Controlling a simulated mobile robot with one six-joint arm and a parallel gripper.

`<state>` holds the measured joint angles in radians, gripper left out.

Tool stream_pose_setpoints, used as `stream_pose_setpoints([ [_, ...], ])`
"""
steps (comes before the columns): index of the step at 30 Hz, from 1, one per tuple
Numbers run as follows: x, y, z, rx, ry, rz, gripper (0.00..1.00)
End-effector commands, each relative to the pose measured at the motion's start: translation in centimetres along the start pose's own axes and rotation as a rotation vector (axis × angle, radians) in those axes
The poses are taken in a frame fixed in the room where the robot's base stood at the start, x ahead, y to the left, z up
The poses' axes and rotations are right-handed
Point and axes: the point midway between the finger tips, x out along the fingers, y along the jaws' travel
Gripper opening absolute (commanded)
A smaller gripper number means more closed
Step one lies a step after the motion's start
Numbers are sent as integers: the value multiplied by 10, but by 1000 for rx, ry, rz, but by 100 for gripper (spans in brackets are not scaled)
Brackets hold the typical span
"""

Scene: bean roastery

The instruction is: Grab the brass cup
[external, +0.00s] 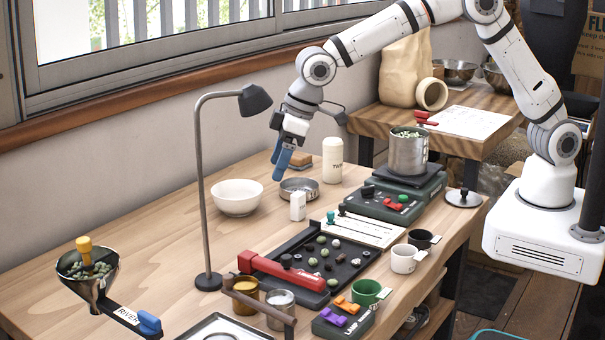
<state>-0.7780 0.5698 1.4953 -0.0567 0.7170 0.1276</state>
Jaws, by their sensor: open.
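The brass cup (246,287) stands upright near the front of the wooden table, left of a silver cup (281,300). A dark brown bar (258,306) crosses in front of it and hides part of it. My gripper (281,163), with blue fingers, hangs open and empty over the back of the table, pointing down. It is well behind and above the brass cup, above a shallow round metal tin (299,188).
A red-handled tool (285,273) lies on a dark tray just right of the cup. A white bowl (237,197) and white shaker (298,206) stand behind. Bare wood lies left of the lamp.

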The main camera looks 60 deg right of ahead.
Motion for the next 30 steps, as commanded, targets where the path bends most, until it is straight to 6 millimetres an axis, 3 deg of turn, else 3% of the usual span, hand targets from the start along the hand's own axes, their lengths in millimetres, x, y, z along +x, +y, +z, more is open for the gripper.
stream_pose_setpoints([
  [1, 28, -33, -6, -40, 0, -15, 73],
  [6, 84, -115, -15, -129, 17, -52, 73],
  [9, 108, -151, -14, -164, 23, -68, 73],
  [12, 122, -174, -12, -186, 28, -78, 73],
  [17, 136, -184, -11, -196, 30, -83, 73],
  [30, 190, -180, -10, -195, 29, -82, 73],
])
